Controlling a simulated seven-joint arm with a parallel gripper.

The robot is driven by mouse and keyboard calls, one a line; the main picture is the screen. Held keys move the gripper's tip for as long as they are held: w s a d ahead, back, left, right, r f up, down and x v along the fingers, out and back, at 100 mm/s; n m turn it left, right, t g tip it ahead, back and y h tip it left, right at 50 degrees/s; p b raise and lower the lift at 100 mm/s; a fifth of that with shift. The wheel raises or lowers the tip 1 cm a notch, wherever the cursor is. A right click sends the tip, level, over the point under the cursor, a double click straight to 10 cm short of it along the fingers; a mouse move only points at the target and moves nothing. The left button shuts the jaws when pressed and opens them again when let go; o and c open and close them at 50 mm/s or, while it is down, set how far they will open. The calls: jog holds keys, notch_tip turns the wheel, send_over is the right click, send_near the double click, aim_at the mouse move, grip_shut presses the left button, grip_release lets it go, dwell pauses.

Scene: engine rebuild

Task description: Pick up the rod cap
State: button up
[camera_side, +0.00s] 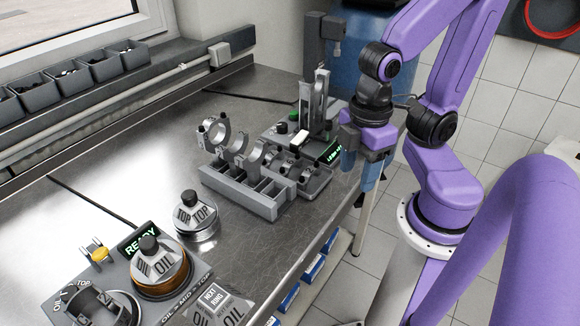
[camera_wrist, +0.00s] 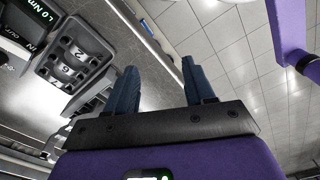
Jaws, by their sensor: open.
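My gripper (camera_side: 359,170) hangs at the right edge of the bench in the side view, its blue fingers apart with nothing between them. The wrist view also shows my gripper (camera_wrist: 159,68) open, above the bench edge and the floor. A small grey tray (camera_side: 318,184) with several small dark parts sits left of my gripper, apart from it. The same tray seems to show at upper left in the wrist view (camera_wrist: 50,75), with numbered places. Which part is the rod cap is too small to tell; it may be among these parts.
A grey rack (camera_side: 258,203) with metal connecting rods stands beside the tray. A fixture with an upright post (camera_side: 319,98) and a green-lit display (camera_side: 333,152) stands behind. A piston marked TOP (camera_side: 196,216) and an oil station (camera_side: 160,262) are nearer.

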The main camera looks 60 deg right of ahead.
notch_tip(320, 180, up, 5)
jog(key=m, duration=3.1)
send_over(290, 162)
notch_tip(290, 162, down, 17)
jog(key=shift+f, duration=0.1)
grip_shut()
